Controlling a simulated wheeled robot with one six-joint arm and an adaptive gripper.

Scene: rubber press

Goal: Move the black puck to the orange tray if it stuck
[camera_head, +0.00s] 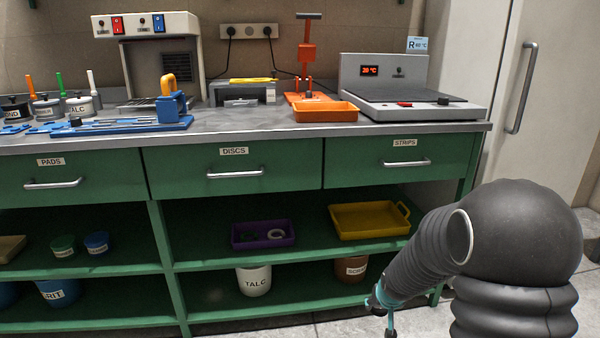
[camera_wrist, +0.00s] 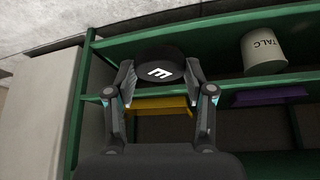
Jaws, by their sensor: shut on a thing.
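In the wrist view, my gripper (camera_wrist: 160,84) is shut on a black puck (camera_wrist: 155,58) with a white letter mark on its face. The fingers grip it from both sides, and it hangs clear of any surface. In the head view, only a teal bit of my gripper (camera_head: 376,303) shows, low and right in front of the shelves; the puck cannot be made out there. The orange tray (camera_head: 325,116) sits on the counter, right of centre, and looks empty as far as its inside shows. My gripper is well below and in front of it.
A heated plate (camera_head: 415,104) stands right of the tray, and an orange hand press (camera_head: 306,60) behind it. The grey counter edge (camera_head: 240,144) runs above green drawers. Lower shelves hold a yellow tray (camera_head: 368,232), a purple tray (camera_head: 263,244) and a white talc tub (camera_head: 254,272).

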